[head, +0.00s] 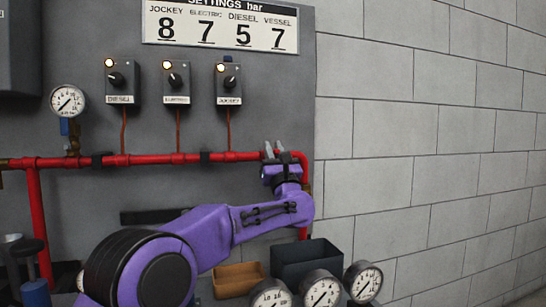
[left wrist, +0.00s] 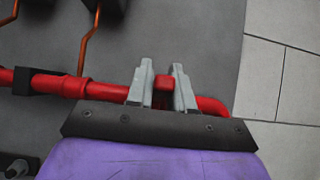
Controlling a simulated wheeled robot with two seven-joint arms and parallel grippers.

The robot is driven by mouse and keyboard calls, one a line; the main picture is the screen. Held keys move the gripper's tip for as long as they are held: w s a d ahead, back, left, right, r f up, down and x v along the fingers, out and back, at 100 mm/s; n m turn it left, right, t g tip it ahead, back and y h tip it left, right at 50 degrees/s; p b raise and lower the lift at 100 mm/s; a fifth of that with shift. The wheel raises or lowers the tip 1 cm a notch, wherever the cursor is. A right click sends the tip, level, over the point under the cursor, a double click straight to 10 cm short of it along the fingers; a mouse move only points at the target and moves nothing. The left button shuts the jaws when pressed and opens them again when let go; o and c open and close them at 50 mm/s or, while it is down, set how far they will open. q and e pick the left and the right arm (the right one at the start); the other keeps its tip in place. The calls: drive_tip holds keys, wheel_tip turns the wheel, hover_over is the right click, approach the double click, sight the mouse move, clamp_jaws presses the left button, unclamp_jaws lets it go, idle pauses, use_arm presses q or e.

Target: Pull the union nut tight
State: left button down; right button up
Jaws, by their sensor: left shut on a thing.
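The red pipe (head: 140,159) runs level along the grey panel and bends down at its right end. My left gripper (head: 270,150) is at this pipe, just left of the bend. In the left wrist view its two grey fingers (left wrist: 163,88) stand on either side of a small red piece (left wrist: 163,82) and are shut on it. This piece appears to be part of the union nut on the pipe; most of it is hidden by the fingers. My right gripper is not in view.
Three switch boxes, one of them the jockey box (head: 229,84), hang above the pipe under a settings sign (head: 220,24). A gauge (head: 67,101) stands on the pipe at left. Below are a brown bin (head: 238,280), a dark bin (head: 300,254) and loose gauges (head: 322,290).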

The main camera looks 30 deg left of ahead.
sight(275, 155)
use_arm(q)
drive_tip(key=shift+a+r, duration=0.1)
drive_tip(key=c, duration=1.4)
unclamp_jaws()
drive_tip(key=o, duration=0.3)
drive_tip(key=shift+w+a, duration=0.1)
drive_tip(key=shift+a, duration=0.05)
drive_tip(key=b+v, duration=0.1)
drive_tip(key=v, duration=0.6)
drive_tip(key=shift+b, duration=0.35)
drive_tip(key=shift+d+f, duration=0.2)
drive_tip(key=shift+f, duration=0.05)
